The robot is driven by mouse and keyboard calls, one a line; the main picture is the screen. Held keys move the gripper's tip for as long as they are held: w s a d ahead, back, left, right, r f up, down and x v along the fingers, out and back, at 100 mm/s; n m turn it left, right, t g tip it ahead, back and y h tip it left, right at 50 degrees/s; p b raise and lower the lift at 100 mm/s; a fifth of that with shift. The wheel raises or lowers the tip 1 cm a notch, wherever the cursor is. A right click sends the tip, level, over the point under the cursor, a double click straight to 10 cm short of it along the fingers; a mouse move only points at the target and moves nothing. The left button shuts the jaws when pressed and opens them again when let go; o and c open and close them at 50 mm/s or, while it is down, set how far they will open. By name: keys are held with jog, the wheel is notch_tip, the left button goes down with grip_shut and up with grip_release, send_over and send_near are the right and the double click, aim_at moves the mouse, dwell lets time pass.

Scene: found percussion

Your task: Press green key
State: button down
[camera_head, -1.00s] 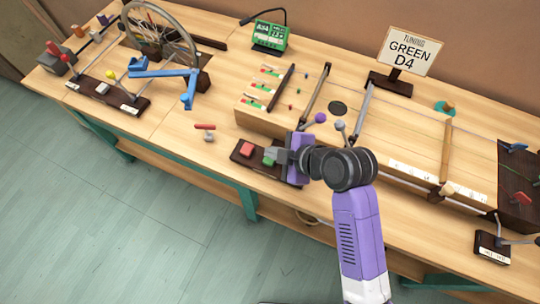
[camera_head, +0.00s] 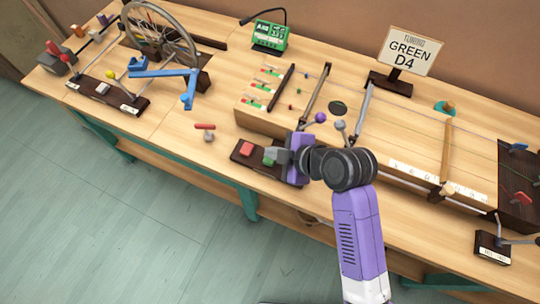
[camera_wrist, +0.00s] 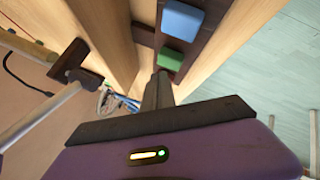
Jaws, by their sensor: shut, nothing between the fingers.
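The green key (camera_head: 268,157) sits on a dark key base (camera_head: 241,158) at the table's front edge, partly covered by my gripper (camera_head: 275,156). In the wrist view the green key (camera_wrist: 170,59) lies just past the fingertips, with a blue key (camera_wrist: 183,20) further along the same dark strip. My gripper (camera_wrist: 159,85) is shut and empty, with its fingertips at or beside the green key. I cannot tell whether they touch it. A red key (camera_head: 247,149) is left of the green one. My gripper hides the blue key in the head view.
A sign (camera_head: 407,51) reads "GREEN D4". A green tuner (camera_head: 270,35) with a lit display stands at the back. A stringed wooden box lies behind and right of my gripper. A wheel device is far left.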

jog(key=shift+f, duration=0.4)
jog(key=shift+f+b, duration=0.5)
jog(key=shift+f, duration=0.05)
dwell(0.7)
jog(key=shift+r, duration=0.15)
jog(key=shift+r+p, duration=0.85)
jog(key=shift+r, duration=0.1)
notch_tip(320, 180, up, 5)
jog(key=p, duration=0.4)
dwell(0.5)
